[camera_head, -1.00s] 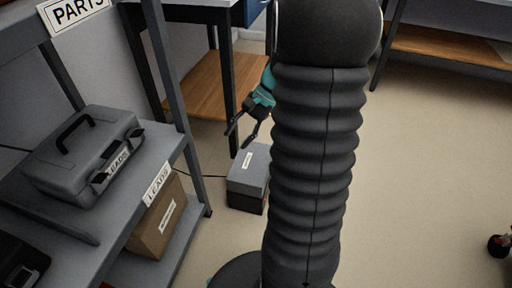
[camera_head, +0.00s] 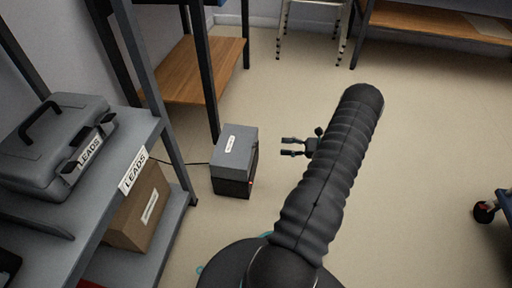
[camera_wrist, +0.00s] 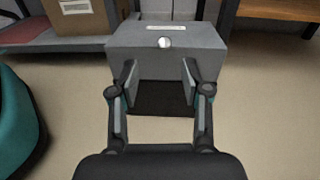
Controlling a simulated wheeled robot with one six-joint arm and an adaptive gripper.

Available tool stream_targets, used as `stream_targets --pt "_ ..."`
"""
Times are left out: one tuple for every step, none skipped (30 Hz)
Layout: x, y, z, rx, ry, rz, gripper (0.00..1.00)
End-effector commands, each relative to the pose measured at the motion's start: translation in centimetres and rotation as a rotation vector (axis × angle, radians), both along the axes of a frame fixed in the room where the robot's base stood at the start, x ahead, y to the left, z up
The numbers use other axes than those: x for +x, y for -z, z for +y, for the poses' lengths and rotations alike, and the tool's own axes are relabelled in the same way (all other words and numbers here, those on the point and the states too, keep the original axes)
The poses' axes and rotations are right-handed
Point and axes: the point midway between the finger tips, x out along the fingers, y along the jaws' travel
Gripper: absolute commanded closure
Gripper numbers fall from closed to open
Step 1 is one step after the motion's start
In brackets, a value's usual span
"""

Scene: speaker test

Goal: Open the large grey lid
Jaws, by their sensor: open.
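A box stands on the floor, with a large grey lid (camera_head: 235,145) over a dark lower part (camera_head: 232,187). The lid looks shut and carries a white label. In the wrist view the lid (camera_wrist: 165,36) is straight ahead, with a pale round spot below its label and the dark lower part (camera_wrist: 160,98) under it. My gripper (camera_head: 287,147) is to the right of the box, pointing at it, with a gap of floor between in the head view. In the wrist view my gripper (camera_wrist: 159,72) is open and empty, its fingers spread in front of the lid.
A shelf at left holds a grey toolbox (camera_head: 62,140) with a LEADS label and a cardboard box (camera_head: 140,212) below. A dark-legged table (camera_head: 206,75) stands behind the grey-lidded box. A cable runs left from that box. Open floor (camera_head: 420,180) lies to the right.

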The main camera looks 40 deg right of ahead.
Motion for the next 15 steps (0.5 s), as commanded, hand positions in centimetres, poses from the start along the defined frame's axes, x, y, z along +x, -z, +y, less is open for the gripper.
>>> stream_targets --pt "-0.5 0.9 -0.5 0.020 0.023 -0.004 0.53" --pt "-0.7 1.3 -0.7 0.029 0.033 -0.006 0.53" --pt "-0.9 1.6 -0.9 0.038 0.043 -0.007 0.53" --pt "-0.9 1.8 -0.9 0.043 0.049 -0.008 0.53" --pt "-0.9 1.9 -1.0 0.046 0.053 -0.009 0.53" --pt "-0.8 2.0 -0.9 0.050 0.057 -0.010 0.53" --pt "-0.7 2.0 -0.8 0.051 0.058 -0.010 0.53" --pt "-0.5 2.0 -0.7 0.052 0.058 -0.011 0.53" --pt "-0.2 2.0 -0.4 0.052 0.057 -0.011 0.53" --pt "0.0 2.0 -0.1 0.052 0.056 -0.011 0.53" --pt "0.4 1.9 0.2 0.052 0.055 -0.011 0.53" --pt "0.9 1.9 0.6 0.052 0.055 -0.010 0.53" --pt "1.3 1.9 1.0 0.052 0.054 -0.010 0.53" --pt "1.7 2.0 1.3 0.052 0.054 -0.009 0.53" --pt "2.3 2.0 1.8 0.052 0.054 -0.009 0.53"
